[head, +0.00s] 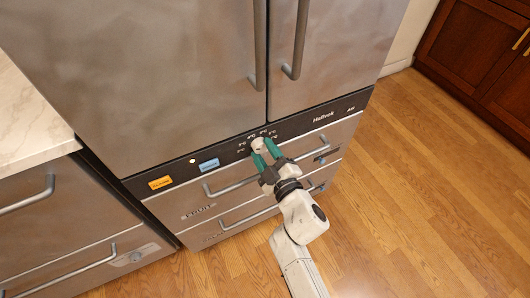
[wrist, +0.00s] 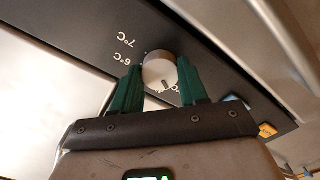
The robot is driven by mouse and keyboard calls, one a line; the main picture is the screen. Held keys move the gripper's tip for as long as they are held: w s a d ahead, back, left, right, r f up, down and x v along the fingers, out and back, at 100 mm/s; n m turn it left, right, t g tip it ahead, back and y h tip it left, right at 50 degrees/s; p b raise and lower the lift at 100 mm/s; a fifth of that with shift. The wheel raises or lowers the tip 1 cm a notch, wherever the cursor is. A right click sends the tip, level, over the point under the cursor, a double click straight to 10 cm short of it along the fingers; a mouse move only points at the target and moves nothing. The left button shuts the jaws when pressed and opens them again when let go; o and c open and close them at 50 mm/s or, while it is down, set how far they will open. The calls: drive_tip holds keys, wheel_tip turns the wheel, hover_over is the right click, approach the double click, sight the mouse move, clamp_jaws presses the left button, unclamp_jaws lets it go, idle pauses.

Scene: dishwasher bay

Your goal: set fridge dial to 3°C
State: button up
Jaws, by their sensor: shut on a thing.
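The fridge dial (head: 258,143) is a small round light-grey knob on the black control strip between the fridge doors and the lower drawers. It also shows in the wrist view (wrist: 159,68), with a short dark mark near its lower edge. My gripper (head: 265,153) has green fingers and is shut on the dial. In the wrist view its fingertips (wrist: 159,75) lie on either side of the knob. The marks 7°C and 6°C read upside down at the knob's left. Another mark below it is partly hidden by the fingers. I cannot read the 3°C mark.
A drawer handle (head: 232,187) runs just below the dial, close to my gripper. Door handles hang above. The wooden floor (head: 430,190) at right is clear.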

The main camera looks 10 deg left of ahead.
idle(0.4)
drive_tip(key=o, duration=1.1)
drive_tip(key=shift+c, duration=0.2)
drive_tip(key=p+v, duration=0.3)
drive_tip(key=v, duration=0.8)
drive_tip(key=shift+w, duration=0.1)
